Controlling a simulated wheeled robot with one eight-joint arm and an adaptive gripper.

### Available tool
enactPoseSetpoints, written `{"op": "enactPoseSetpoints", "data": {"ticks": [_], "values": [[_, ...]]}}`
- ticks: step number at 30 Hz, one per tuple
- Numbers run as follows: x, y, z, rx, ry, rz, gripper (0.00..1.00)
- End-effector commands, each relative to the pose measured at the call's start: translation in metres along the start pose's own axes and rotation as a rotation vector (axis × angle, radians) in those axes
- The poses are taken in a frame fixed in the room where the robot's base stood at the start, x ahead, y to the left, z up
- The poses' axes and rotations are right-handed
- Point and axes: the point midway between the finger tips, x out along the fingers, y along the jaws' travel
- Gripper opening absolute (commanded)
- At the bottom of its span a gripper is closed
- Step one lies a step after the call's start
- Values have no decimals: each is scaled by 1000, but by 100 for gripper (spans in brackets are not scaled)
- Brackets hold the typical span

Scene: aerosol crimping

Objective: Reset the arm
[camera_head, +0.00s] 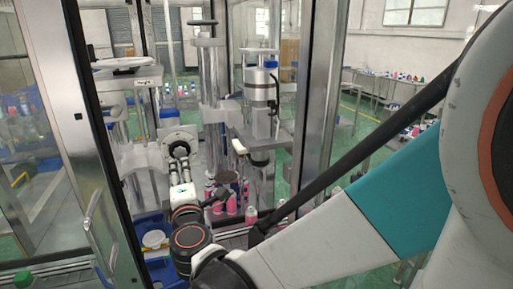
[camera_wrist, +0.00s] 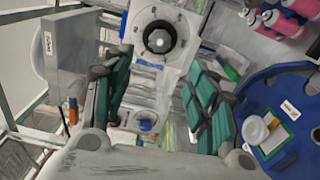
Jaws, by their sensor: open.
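My gripper (camera_head: 179,160) reaches in through the opening of the machine frame in the head view, small and partly blurred into the machine behind it. It is near a grey machine part with a dark round opening (camera_head: 179,145). In the wrist view my gripper (camera_wrist: 155,92) has its two green-padded fingers wide apart, with nothing held between them. The pale block with the dark ring (camera_wrist: 160,38) lies beyond the fingertips; I cannot tell how far.
Pink bottles (camera_head: 250,214) stand right of my gripper, and also at the wrist view's top right (camera_wrist: 285,22). A blue tray (camera_wrist: 262,82) with a white round piece (camera_wrist: 255,130) lies on the right. A glass door (camera_head: 92,130) and metal post (camera_head: 318,100) flank the opening.

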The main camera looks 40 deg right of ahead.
Motion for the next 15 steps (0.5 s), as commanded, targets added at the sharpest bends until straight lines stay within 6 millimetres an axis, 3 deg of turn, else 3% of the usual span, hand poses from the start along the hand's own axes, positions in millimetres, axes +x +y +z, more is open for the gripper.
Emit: {"op": "enactPoseSetpoints", "data": {"ticks": [15], "values": [[-4, -5, 8, 39, -16, -21, 53]]}}
